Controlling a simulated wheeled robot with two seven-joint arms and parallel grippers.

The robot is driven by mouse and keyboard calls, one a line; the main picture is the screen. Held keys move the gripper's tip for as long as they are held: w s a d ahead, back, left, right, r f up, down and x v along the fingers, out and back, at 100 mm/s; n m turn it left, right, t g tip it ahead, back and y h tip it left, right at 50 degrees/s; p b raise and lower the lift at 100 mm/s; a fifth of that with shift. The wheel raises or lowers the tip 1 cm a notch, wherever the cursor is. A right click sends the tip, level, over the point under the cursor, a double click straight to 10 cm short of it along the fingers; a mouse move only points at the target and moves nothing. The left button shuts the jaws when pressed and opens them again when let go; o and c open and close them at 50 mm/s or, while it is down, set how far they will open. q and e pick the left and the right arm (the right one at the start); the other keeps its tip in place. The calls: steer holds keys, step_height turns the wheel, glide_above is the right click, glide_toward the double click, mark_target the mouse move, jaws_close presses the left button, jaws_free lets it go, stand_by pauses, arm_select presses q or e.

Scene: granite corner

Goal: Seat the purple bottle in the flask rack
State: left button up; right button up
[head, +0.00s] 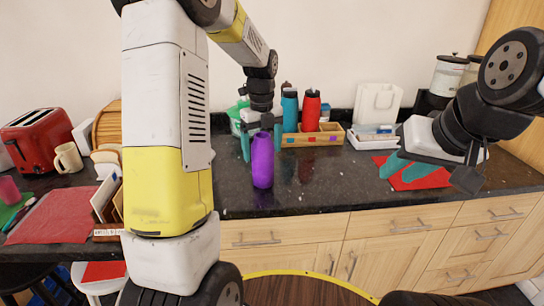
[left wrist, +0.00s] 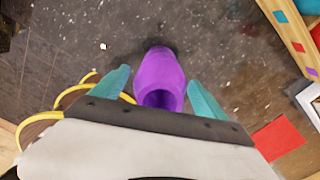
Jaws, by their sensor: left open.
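The purple bottle (head: 262,168) stands upright on the dark counter near its front edge. My left gripper (head: 262,146) is open, its teal fingers on either side of the bottle's upper part. In the left wrist view the bottle (left wrist: 161,72) lies between the open fingers (left wrist: 160,86), with a gap on both sides. The flask rack (head: 328,137) is a wooden box with coloured squares along its front, at the back right of the bottle. It holds a teal bottle (head: 290,108) and a red bottle (head: 311,108); its right part looks empty. My right gripper (head: 403,169) is open and empty, off to the right.
A red mat (head: 434,180) lies under my right gripper. A white tray (head: 361,143) and a white upright container (head: 377,105) stand right of the rack. A red toaster (head: 40,138) and a mug (head: 68,158) are far left. The counter between bottle and rack is clear.

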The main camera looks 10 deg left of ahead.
arm_select(q)
steer(key=shift+c, duration=0.4)
jaws_close()
steer(key=shift+r, duration=0.1)
